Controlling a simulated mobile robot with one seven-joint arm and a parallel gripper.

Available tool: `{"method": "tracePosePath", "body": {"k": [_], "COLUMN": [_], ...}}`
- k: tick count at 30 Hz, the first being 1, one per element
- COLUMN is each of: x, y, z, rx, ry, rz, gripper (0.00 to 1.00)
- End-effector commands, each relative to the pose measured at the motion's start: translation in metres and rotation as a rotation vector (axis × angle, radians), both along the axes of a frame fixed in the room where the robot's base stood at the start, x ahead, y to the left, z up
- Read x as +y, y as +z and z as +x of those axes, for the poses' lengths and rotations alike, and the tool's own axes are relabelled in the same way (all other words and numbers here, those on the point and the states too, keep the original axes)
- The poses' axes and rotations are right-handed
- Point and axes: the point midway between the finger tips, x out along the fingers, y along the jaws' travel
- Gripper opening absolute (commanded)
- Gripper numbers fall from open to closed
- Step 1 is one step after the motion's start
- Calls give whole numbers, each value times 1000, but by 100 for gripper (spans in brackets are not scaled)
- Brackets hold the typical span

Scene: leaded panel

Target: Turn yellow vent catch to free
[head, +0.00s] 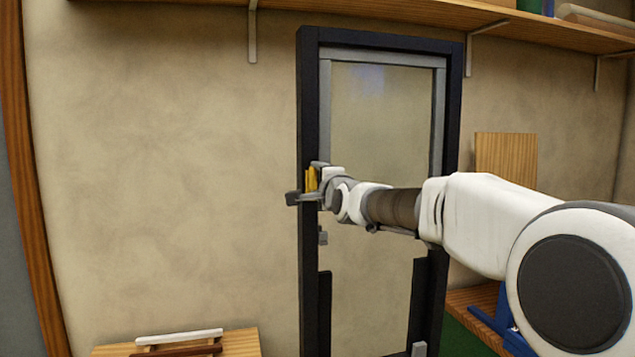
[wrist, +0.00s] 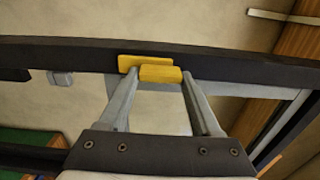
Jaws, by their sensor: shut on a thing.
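The yellow vent catch (head: 311,179) sits on the left upright of the dark frame (head: 308,110) in the head view. In the wrist view, the yellow catch (wrist: 160,74) shows as a front block with a second yellow piece behind it, against the dark frame bar (wrist: 225,63). My gripper (wrist: 160,82) has its two grey fingers on either side of the front block, shut on it. In the head view, my gripper (head: 308,192) partly hides the catch. How far the catch is turned cannot be told.
A grey-edged glass pane (head: 385,110) fills the upper frame. A small grey fitting (head: 323,237) is on the left upright below my gripper. A wooden shelf (head: 370,18) runs above. A low wooden surface (head: 240,342) with a white bar (head: 180,337) is at lower left.

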Motion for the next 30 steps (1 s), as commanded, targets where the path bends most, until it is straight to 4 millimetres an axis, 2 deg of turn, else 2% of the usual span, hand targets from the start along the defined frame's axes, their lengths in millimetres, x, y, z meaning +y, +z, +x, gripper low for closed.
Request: {"method": "tracePosePath", "body": {"k": [5, 6, 10, 11, 23, 30], "x": [1, 1, 1, 1, -2, -8], "y": [0, 0, 0, 0, -1, -5], "z": [0, 0, 0, 0, -3, -23], "rx": [1, 1, 0, 0, -1, -4], "ry": [1, 1, 1, 1, -1, -2], "rz": [4, 4, 3, 3, 2, 2], "gripper": [9, 68, 92, 95, 95, 95]}}
